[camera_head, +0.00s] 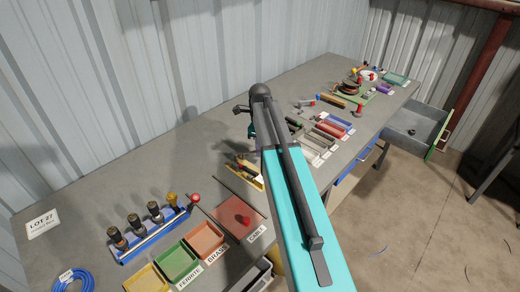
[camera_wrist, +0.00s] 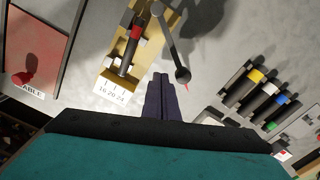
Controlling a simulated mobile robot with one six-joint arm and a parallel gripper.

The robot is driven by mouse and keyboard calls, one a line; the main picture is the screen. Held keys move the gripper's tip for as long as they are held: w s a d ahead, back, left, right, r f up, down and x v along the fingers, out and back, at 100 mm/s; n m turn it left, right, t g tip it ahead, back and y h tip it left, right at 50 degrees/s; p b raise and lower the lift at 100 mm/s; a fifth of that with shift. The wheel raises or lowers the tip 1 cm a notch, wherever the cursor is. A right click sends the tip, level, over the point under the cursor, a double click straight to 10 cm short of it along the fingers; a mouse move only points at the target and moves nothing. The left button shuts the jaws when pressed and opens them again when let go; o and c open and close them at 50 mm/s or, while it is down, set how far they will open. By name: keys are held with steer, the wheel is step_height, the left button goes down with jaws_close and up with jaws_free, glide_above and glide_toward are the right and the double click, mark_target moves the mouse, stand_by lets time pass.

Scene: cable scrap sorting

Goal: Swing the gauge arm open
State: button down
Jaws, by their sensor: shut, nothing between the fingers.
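The gauge (camera_wrist: 112,80) is a tan-yellow block with a white scale marked 16 20 24, seen in the wrist view. A dark cylinder with a red band lies on it. Its gauge arm (camera_wrist: 171,40) is a thin grey bar ending in a dark round knob with a small red pointer. The arm slants away from the block to its right. My gripper (camera_wrist: 161,77) is shut and empty, its tips just left of and below the knob; I cannot tell whether they touch it. In the head view the gauge (camera_head: 247,172) shows beside my arm, which partly hides it.
A red cable tray (camera_wrist: 40,40) lies left of the gauge. Several dark cylinders with coloured bands (camera_wrist: 257,95) lie to the right. In the head view, a blue rack (camera_head: 152,236) and coloured bins (camera_head: 178,263) stand front left. The bench (camera_head: 130,175) behind them is clear.

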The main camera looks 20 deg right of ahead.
steer(key=shift+r, duration=0.15)
steer(key=shift+r+p, duration=1.8)
steer(key=shift+r, duration=1.1)
steer(key=shift+f, duration=0.1)
